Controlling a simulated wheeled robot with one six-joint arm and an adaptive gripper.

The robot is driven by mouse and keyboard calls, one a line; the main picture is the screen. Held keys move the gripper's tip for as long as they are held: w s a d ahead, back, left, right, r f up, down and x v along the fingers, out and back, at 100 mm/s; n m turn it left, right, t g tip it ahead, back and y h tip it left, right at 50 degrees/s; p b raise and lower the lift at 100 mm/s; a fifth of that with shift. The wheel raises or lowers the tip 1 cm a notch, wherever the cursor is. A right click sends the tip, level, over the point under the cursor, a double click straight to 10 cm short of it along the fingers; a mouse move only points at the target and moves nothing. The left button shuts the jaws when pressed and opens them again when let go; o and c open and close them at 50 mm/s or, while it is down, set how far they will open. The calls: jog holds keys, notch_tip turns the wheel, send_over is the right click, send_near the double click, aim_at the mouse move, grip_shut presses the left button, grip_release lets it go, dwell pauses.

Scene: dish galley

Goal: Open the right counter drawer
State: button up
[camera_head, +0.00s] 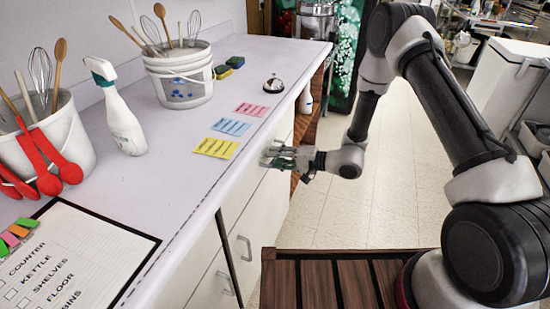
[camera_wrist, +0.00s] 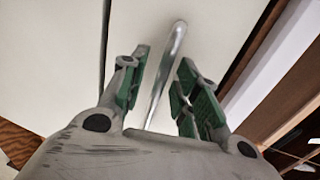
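My gripper (camera_head: 274,156) is at the counter's front face, just below the worktop edge, in the head view. In the wrist view my gripper (camera_wrist: 163,78) is open, with green-padded fingers on either side of a metal bar handle (camera_wrist: 172,52). The fingers look apart from the handle. The handle is on a pale front panel (camera_wrist: 235,30), which I take to be the drawer front. A dark seam runs along the panel's left side. In the head view the gripper and worktop edge hide this handle. I see no clear gap showing the drawer open.
The counter (camera_head: 190,150) holds a spray bottle (camera_head: 122,120), utensil buckets, coloured notes (camera_head: 230,127) and a bell (camera_head: 273,84). Lower fronts have other handles (camera_head: 243,248). A slatted wooden surface (camera_head: 320,285) is at the bottom. The tiled floor (camera_head: 390,190) beyond is clear.

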jog(key=shift+w+a+f, duration=0.1)
jog(key=shift+a, duration=0.25)
grip_shut()
jog(key=f+v, duration=0.3)
jog(key=v, duration=1.2)
jog(key=d+f+v, duration=0.1)
jog(key=f+v, duration=0.2)
jog(key=v, duration=1.3)
jog(key=shift+s+d+f, duration=0.25)
jog(key=shift+s+d, duration=0.05)
jog(key=shift+d, duration=0.2)
grip_release()
